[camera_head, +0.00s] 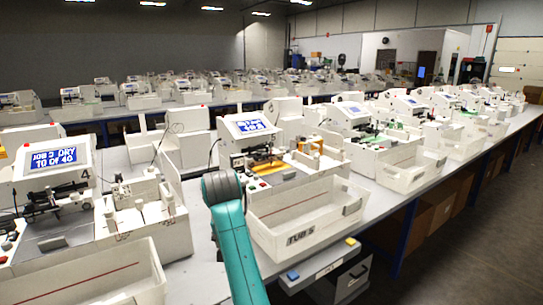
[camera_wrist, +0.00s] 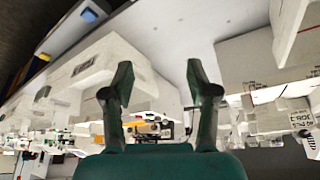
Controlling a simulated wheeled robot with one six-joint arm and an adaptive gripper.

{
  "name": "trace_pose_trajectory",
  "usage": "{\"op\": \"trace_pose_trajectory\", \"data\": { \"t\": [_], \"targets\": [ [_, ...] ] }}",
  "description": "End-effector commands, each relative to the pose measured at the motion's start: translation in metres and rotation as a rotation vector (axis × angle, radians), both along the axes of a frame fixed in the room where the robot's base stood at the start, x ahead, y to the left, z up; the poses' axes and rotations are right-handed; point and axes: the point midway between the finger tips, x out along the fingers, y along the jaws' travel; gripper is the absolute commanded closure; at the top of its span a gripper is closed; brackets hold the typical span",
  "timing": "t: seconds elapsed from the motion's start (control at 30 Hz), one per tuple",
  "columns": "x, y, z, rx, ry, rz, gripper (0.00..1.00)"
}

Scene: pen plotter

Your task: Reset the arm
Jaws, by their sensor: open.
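My gripper (camera_wrist: 159,88) shows in the wrist view with its two dark green fingers spread apart and nothing between them. Past the fingers lie the white plotter machine and its bin, seen upside down. In the head view my teal arm rises from the bottom centre in front of the bench; the gripper itself cannot be made out there. Just right of the arm stands a white plotter (camera_head: 254,127) with a lit blue screen and yellow parts. Its white tub (camera_head: 310,212) is in front of it and looks empty.
A blue button (camera_head: 293,275) and a yellow button (camera_head: 351,241) sit at the bench's front edge. Bare grey floor (camera_head: 440,255) lies at right.

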Motion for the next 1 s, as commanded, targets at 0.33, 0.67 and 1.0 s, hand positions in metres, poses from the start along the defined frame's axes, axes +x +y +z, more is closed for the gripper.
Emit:
{"op": "trace_pose_trajectory", "data": {
  "t": [0.33,0.67,1.0],
  "targets": [
    [-0.002,-0.02,-0.062,0.006,-0.04,0.005,0.41],
    [-0.025,-0.063,-0.171,0.022,-0.126,0.016,0.41],
    [-0.087,-0.121,-0.278,0.044,-0.241,0.026,0.41]
  ]
}}
